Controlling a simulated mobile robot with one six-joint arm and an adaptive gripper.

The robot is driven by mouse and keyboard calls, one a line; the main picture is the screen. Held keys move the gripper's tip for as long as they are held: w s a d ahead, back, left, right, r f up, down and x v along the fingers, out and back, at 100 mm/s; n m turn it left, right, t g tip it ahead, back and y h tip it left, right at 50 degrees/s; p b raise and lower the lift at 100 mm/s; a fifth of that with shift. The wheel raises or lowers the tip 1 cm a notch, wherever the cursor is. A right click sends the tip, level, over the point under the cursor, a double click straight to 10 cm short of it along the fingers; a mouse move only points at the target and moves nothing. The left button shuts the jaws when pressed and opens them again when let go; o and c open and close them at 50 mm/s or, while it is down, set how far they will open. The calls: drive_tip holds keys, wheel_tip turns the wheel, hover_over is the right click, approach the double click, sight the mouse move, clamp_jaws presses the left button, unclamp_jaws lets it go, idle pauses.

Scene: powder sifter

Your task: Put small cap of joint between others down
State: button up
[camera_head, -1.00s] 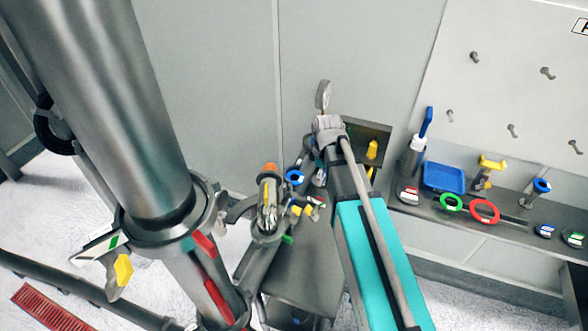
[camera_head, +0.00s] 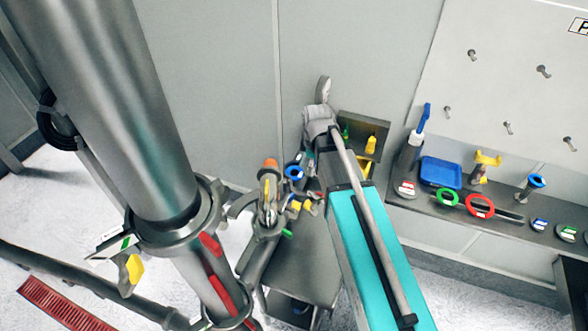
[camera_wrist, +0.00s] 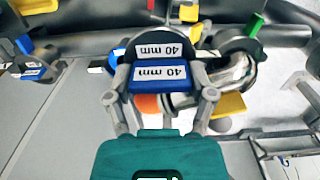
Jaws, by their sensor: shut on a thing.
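In the wrist view my gripper (camera_wrist: 160,92) is shut on a small cap (camera_wrist: 162,74), blue at its near edge and dark on its face, with white "40 mm" labels. The cap is between both fingers, above an orange part (camera_wrist: 148,104) and a metal pipe joint (camera_wrist: 238,72). I cannot tell whether it touches anything below. Other caps lie on the right shelf: a red-marked one (camera_head: 405,188), a blue-marked one (camera_head: 539,225) and a green-marked one (camera_head: 567,233).
The right shelf (camera_head: 440,209) also holds a blue tray (camera_head: 440,172), a green ring (camera_head: 446,197) and a red ring (camera_head: 480,206). A large steel column (camera_head: 110,110) stands left. A grey table (camera_head: 305,262) is below my arm. The pegboard (camera_head: 490,70) is bare.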

drive_tip(key=w+a+f+b, duration=0.5)
drive_tip(key=w+f+b, duration=0.3)
drive_tip(key=w, duration=0.3)
drive_tip(key=shift+a+f, duration=0.15)
drive_tip(key=shift+f, duration=0.15)
drive_tip(key=shift+w+a+f+b, duration=0.2)
drive_tip(key=shift+w+f+b, duration=0.25)
drive_tip(key=shift+f+b, duration=1.6)
drive_tip(key=shift+b, duration=0.1)
drive_tip(key=shift+f, duration=0.1)
drive_tip(key=o, duration=1.2)
drive_tip(key=shift+c, duration=0.2)
